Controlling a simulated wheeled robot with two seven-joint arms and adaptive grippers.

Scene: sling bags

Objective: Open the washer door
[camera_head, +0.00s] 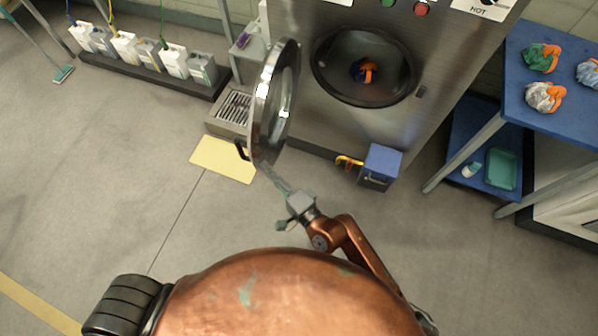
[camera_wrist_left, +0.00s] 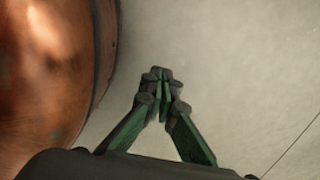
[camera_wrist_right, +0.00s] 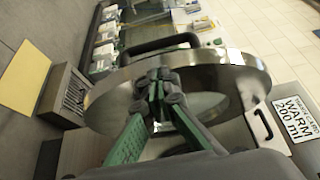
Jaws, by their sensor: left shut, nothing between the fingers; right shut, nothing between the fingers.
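The washer (camera_head: 452,55) is a steel front-loader. Its round door (camera_head: 270,100), a metal ring with glass, stands swung out to the left of the drum opening (camera_head: 335,80). An orange and blue cloth (camera_head: 367,70) lies inside. The black door handle (camera_head: 241,149) is on the door's outer side; it also shows in the right wrist view (camera_wrist_right: 160,44). My right gripper (camera_head: 264,170) is shut and empty at the door's lower edge, its tips overlapping the rim in the right wrist view; contact is unclear. My left gripper (camera_wrist_left: 161,76) is shut and empty over bare floor, outside the head view.
A blue box (camera_head: 381,163) stands before the washer. A blue table (camera_head: 560,110) with crumpled cloths is at right. A drain grate (camera_head: 234,108) and yellow floor patch (camera_head: 222,160) lie left of the door. Several jugs (camera_head: 172,60) stand back left.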

